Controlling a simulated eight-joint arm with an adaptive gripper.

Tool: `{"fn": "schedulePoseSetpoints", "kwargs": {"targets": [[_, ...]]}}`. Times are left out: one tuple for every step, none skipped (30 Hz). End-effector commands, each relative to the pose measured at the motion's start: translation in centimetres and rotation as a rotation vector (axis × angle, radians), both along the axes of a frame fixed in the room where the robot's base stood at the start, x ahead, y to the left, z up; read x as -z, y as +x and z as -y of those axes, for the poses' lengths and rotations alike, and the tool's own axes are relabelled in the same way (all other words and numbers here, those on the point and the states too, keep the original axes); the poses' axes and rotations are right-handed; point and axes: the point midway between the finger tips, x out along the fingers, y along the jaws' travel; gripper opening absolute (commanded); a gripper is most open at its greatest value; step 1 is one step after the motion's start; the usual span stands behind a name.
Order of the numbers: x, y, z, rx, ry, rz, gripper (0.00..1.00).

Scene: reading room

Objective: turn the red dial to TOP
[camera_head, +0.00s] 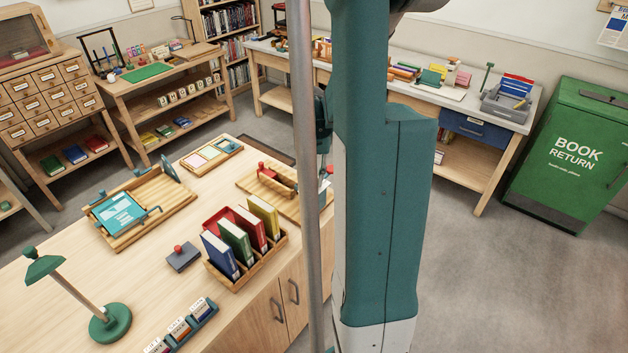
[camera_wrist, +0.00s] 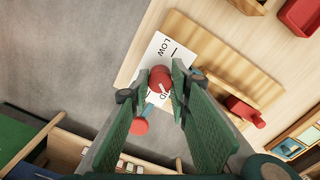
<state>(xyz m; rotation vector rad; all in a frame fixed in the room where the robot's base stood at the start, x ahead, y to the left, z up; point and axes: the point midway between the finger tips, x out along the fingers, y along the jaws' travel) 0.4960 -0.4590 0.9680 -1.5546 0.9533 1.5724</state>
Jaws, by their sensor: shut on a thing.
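The red dial (camera_wrist: 159,74) sits on a white card (camera_wrist: 153,53) in the wrist view. The card reads LOW beyond the dial, and a partly hidden word ending in D shows nearer. I see no TOP label. My gripper (camera_wrist: 161,82) has its two green fingers at either side of the dial, shut on it. A pale mark shows on the dial's near side, but its exact heading is too small to tell. In the head view the dial is hidden behind my arm, and so are my fingertips.
A ribbed wooden board (camera_wrist: 215,55) and a red-handled piece (camera_wrist: 243,108) are beside the card. On the table, a book rack (camera_head: 222,275) and a wooden tray with a teal book (camera_head: 122,215) stand left of my arm.

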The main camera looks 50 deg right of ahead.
Motion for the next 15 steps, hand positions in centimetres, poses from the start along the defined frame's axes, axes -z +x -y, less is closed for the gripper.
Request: {"fn": "schedulePoseSetpoints", "kwargs": {"targets": [[0.11,-0.02,-0.08,0.043,0.001,-0.001,0.07],[0.11,-0.02,-0.08,0.071,0.001,-0.001,0.07],[0.11,-0.03,-0.09,0.110,0.001,-0.001,0.07],[0.11,-0.02,-0.09,0.138,0.001,-0.001,0.07],[0.11,-0.02,-0.10,0.166,0.001,-0.001,0.07],[0.11,-0.02,-0.10,0.205,0.001,-0.001,0.07],[0.11,-0.01,-0.11,0.233,0.001,0.000,0.07],[0.11,-0.01,-0.11,0.261,0.001,-0.001,0.07],[0.11,-0.01,-0.11,0.300,0.001,-0.001,0.07],[0.11,0.00,-0.11,0.328,0.001,-0.001,0.07],[0.11,0.00,-0.11,0.356,0.001,-0.001,0.07],[0.11,0.00,-0.10,0.395,0.001,-0.001,0.07],[0.10,0.01,-0.11,0.423,0.001,-0.001,0.07],[0.10,0.01,-0.11,0.451,0.001,-0.001,0.07],[0.10,0.02,-0.11,0.489,0.001,-0.001,0.07]]}}
